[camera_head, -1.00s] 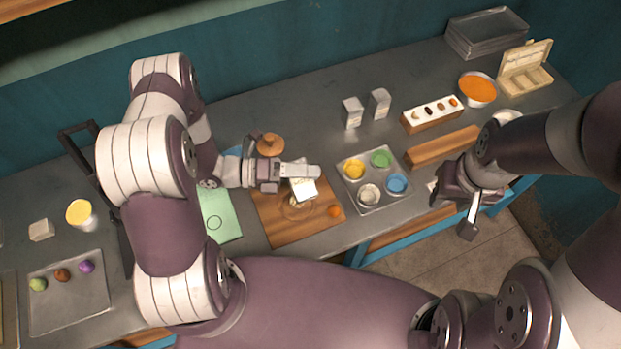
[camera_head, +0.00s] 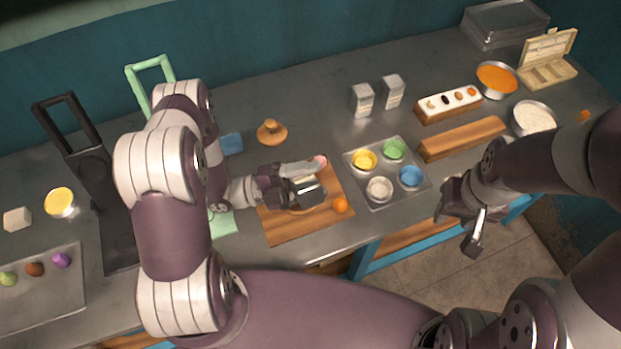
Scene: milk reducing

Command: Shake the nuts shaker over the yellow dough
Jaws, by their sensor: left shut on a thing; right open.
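My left gripper (camera_head: 309,180) is shut on a small pale box-shaped shaker (camera_head: 305,184) above the wooden board (camera_head: 283,231). The fingers hide most of the shaker, and I cannot read its label. An orange ball (camera_head: 340,205) lies on the board's right side, and a small pink thing (camera_head: 320,161) shows beside the fingertip. I cannot make out yellow dough under the gripper. Two grey-white shaker boxes (camera_head: 361,100) (camera_head: 393,92) stand upright at the back.
A tray (camera_head: 410,204) of coloured cups is right of the board. A wooden block (camera_head: 462,138), topping holder (camera_head: 448,104) and bowls (camera_head: 497,79) stand farther right. A wooden press (camera_head: 271,132) is behind the board. Dough balls lie on the left tray (camera_head: 40,301).

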